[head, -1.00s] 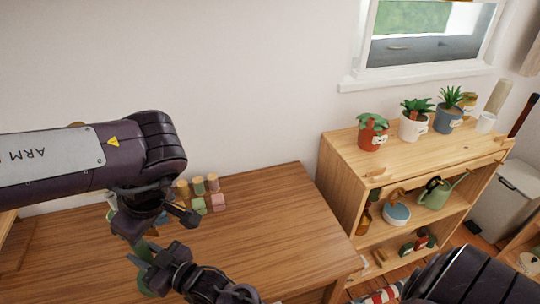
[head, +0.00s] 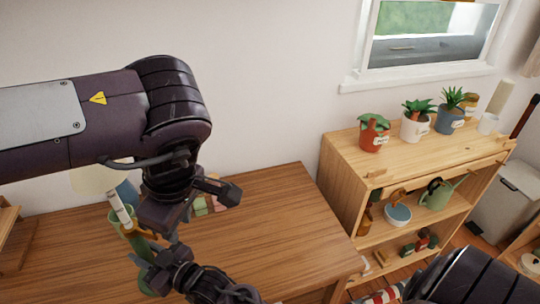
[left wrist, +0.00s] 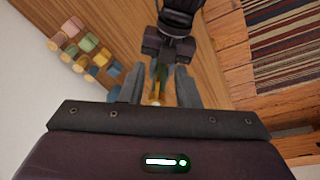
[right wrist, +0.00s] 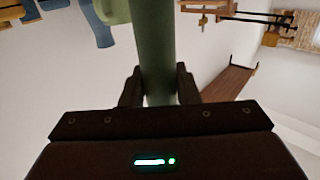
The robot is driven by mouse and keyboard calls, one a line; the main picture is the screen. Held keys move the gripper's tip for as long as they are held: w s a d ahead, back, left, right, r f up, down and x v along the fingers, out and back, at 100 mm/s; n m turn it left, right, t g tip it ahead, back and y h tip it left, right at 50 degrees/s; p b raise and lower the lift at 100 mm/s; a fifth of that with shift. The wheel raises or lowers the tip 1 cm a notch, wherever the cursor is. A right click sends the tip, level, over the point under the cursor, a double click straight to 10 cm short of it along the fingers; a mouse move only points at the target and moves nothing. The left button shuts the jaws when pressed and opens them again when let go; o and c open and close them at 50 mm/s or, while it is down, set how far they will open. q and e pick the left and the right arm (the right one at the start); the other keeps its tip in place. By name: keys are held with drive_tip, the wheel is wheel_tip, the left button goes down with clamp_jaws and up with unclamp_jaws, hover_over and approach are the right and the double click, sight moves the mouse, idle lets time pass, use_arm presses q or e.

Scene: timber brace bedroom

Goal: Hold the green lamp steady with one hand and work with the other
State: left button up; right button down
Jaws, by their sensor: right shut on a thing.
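The green lamp (head: 150,244) stands at the left of the table in the head view, its lower part partly hidden by my grippers. My right gripper (head: 150,266) is shut on its green stem. The stem (right wrist: 155,50) runs between the fingers in the right wrist view. My left gripper (left wrist: 159,92) is open, above the table and close to the lamp. A small green and yellowish part with a pale tip shows between its fingers in the left wrist view; whether they touch it I cannot tell. My right gripper also shows just beyond them.
The table's right side is clear. A wooden shelf (head: 345,185) with potted plants stands to the right.

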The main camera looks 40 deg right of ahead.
use_arm(q)
drive_tip(key=s+d+f+n+g+h, duration=0.2)
drive_tip(key=s+d+n+g+h, duration=0.1)
drive_tip(key=s+d, duration=0.3)
drive_tip(key=s+d+f+n+g+h, duration=0.2)
drive_tip(key=s+d+n, duration=0.3)
drive_tip(key=s, duration=0.5)
drive_tip(key=shift+s+d+n+g+h, duration=0.4)
drive_tip(key=shift+d+g+h, duration=0.3)
drive_tip(key=shift+g+h, duration=0.15)
drive_tip(key=shift+c, duration=0.3)
